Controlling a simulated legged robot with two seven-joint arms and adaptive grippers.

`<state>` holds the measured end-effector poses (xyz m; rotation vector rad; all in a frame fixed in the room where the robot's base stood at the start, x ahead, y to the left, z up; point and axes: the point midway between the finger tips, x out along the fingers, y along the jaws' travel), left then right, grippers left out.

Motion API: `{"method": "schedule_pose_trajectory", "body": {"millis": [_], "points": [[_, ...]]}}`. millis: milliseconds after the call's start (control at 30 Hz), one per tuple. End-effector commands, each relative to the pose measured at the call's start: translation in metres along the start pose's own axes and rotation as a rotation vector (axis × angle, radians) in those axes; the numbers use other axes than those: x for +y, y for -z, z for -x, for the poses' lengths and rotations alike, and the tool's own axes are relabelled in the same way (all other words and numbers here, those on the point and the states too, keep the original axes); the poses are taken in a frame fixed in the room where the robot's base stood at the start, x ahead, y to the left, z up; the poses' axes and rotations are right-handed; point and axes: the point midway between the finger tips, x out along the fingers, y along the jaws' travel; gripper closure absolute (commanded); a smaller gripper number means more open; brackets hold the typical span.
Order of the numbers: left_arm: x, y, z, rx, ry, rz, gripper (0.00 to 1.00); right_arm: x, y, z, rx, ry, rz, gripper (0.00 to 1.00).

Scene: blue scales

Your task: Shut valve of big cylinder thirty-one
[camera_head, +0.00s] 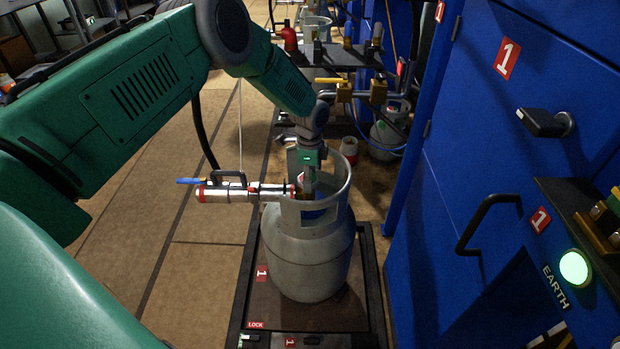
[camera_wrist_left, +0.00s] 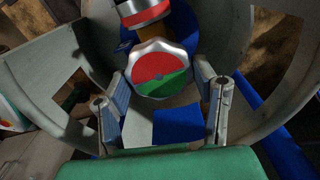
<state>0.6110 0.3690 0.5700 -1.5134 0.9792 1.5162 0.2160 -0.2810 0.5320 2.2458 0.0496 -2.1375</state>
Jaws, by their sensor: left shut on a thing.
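The big grey cylinder (camera_head: 308,255) stands upright on the scale platform (camera_head: 262,305) marked 1. A silver filling nozzle (camera_head: 230,192) with a blue lever lies level at the collar's left side. My left gripper (camera_head: 308,192) reaches down inside the cylinder's collar (camera_head: 318,213). In the left wrist view the round valve knob (camera_wrist_left: 162,75), with a red and green face, sits between the two fingers of the left gripper (camera_wrist_left: 162,92). The fingers are closed on its sides. Only a little of the knob shows in the head view. My right gripper is not in view.
A blue cabinet (camera_head: 470,130) with a black handle (camera_head: 480,222) and a green lit EARTH button (camera_head: 575,268) stands close on the right. Another scale line with smaller cylinders (camera_head: 388,135) is behind. The floor at left is clear.

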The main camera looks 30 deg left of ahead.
Motion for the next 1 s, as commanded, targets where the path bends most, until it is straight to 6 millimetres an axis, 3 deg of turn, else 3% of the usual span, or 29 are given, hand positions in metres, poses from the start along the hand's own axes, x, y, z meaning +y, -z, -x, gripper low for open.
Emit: {"method": "schedule_pose_trajectory", "body": {"millis": [400,433,500,833,1000], "points": [[-0.004,0.0,0.003,0.003,0.012,-0.006,0.76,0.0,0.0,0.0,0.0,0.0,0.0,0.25],[-0.005,0.0,0.003,0.003,0.012,-0.005,0.43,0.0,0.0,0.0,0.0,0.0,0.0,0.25],[-0.004,0.0,0.003,0.002,0.011,-0.005,0.25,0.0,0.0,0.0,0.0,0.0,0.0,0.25],[-0.002,0.0,0.003,0.001,0.005,-0.006,0.25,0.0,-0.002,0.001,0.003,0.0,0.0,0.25],[-0.003,0.0,0.024,0.002,0.007,-0.006,0.25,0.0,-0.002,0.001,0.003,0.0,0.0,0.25]]}}
